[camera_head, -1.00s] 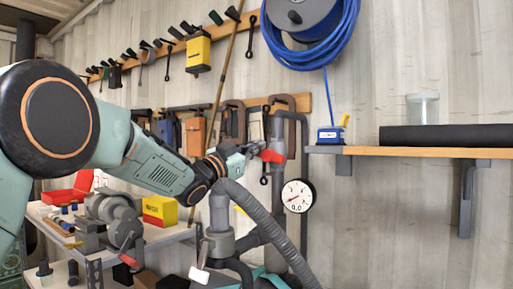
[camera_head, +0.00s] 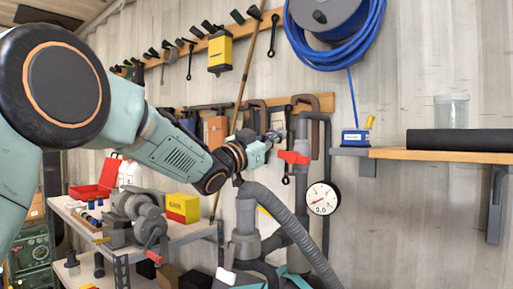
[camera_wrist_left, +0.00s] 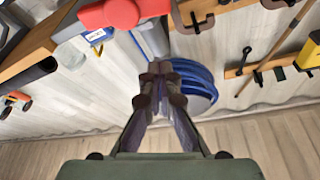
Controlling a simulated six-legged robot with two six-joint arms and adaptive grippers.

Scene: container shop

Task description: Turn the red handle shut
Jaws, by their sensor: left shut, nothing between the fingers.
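The red handle (camera_head: 294,157) sits on the grey vertical pipe above the pressure gauge, lying roughly crosswise to the pipe. It also shows at the top edge of the left wrist view (camera_wrist_left: 120,12), partly cut off. My left gripper (camera_head: 277,137) is just above and left of the handle in the head view, its fingers closed and empty. In the left wrist view the closed fingertips (camera_wrist_left: 158,72) point past the handle, with a visible gap.
The round gauge (camera_head: 322,198) and thick grey hose (camera_head: 285,215) are below the handle. A wooden shelf (camera_head: 430,154) with a black roll and clear jar is at right. A blue hose reel (camera_head: 320,12) hangs above. A bench with a vise (camera_head: 140,210) stands at left.

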